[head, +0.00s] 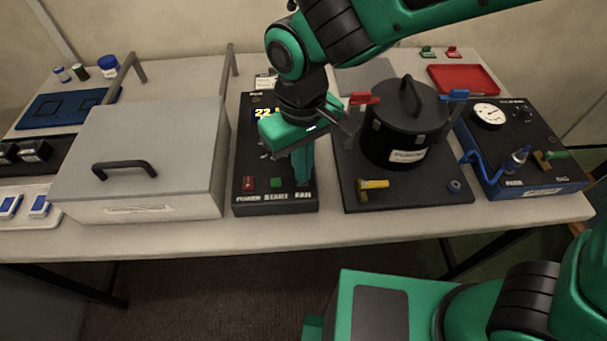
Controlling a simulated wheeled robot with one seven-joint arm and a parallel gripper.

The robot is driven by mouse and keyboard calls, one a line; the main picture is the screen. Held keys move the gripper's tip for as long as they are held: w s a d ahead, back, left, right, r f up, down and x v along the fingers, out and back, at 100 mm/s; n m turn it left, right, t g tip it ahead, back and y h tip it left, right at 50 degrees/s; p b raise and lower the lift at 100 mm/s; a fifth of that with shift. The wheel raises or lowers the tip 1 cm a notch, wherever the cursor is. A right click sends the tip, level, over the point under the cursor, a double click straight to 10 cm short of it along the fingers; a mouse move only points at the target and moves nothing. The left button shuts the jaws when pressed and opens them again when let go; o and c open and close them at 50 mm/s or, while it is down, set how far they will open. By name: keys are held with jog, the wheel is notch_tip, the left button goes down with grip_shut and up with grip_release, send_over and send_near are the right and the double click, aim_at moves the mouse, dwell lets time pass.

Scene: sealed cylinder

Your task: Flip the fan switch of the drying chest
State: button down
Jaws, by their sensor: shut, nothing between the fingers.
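The drying chest (165,135) is a grey box with a black handle on its closed lid, left of centre in the head view. The black control panel (240,165) stands just right of it. My gripper (302,180) is shut and empty, pointing down over the panel's right side, just above the FAN label. The fan switch is hidden behind its fingers, so I cannot tell its position or whether they touch it.
Right of the panel, a black cylinder (385,140) with red and blue clamps stands on a dark base with a yellow valve handle (373,185). Farther right is a gauge box (520,140) with a blue hose. A red tray (465,78) lies at the back right.

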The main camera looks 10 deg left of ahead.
jog(key=shift+f, duration=0.7)
dwell(0.7)
jog(key=shift+r, duration=0.1)
notch_tip(320, 180, up, 7)
dwell(0.8)
dwell(0.5)
